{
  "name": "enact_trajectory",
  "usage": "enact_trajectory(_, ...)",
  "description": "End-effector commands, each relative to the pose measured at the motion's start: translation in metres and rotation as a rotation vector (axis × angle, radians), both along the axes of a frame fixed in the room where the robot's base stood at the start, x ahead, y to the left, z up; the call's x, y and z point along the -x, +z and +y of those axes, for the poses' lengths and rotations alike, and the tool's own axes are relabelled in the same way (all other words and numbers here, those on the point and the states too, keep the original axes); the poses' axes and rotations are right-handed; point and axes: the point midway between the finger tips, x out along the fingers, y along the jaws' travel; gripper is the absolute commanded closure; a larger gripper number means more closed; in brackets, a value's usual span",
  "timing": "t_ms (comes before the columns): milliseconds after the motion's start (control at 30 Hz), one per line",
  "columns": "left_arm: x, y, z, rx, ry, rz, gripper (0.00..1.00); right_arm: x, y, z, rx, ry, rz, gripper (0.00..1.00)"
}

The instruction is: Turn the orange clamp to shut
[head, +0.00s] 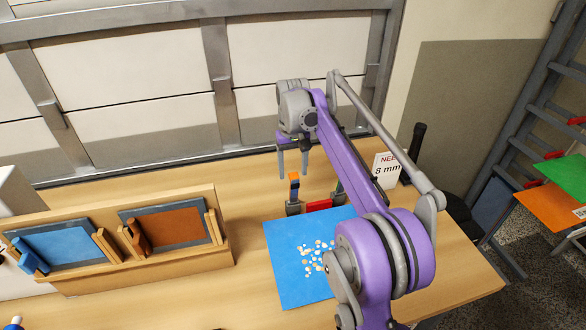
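My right gripper (293,166) hangs from the purple arm, fingers pointing down and apart, with nothing seen between them. Just below it in the picture, a small upright piece with an orange top (294,177) stands on a grey block at the back edge of the blue sheet. A red bar (319,205) lies to its right, partly behind my arm. On the wooden rack at left, an orange-brown clamp-like part (138,234) sits beside an orange-brown panel (169,226). I cannot tell which orange part is the clamp, nor how far it is turned. My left gripper is not in view.
Small pale pieces lie on the blue sheet (285,257). The wooden rack (160,270) also holds a blue panel (56,246). Bare table lies between rack and sheet.

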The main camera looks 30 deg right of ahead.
Motion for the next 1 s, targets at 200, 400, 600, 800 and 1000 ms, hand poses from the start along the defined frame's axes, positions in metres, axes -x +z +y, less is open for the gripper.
enact_trajectory(200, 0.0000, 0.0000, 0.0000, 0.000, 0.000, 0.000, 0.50, 0.0000, 0.0002, -0.0001, 0.000, 0.000, 0.000, 0.73)
enact_trajectory(400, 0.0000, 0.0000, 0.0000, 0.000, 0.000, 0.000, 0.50, 0.0000, 0.0002, -0.0001, 0.000, 0.000, 0.000, 1.00)
enact_trajectory(600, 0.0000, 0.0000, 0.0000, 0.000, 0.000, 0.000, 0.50, 0.0000, 0.0003, -0.0001, 0.000, 0.000, 0.000, 1.00)
enact_trajectory(800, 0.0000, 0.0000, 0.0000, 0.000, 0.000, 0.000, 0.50, 0.0000, 0.0003, -0.0001, 0.000, 0.000, 0.000, 1.00)
enact_trajectory(1000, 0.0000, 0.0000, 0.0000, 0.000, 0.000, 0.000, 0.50, 0.0000, 0.0003, -0.0001, 0.000, 0.000, 0.000, 1.00)
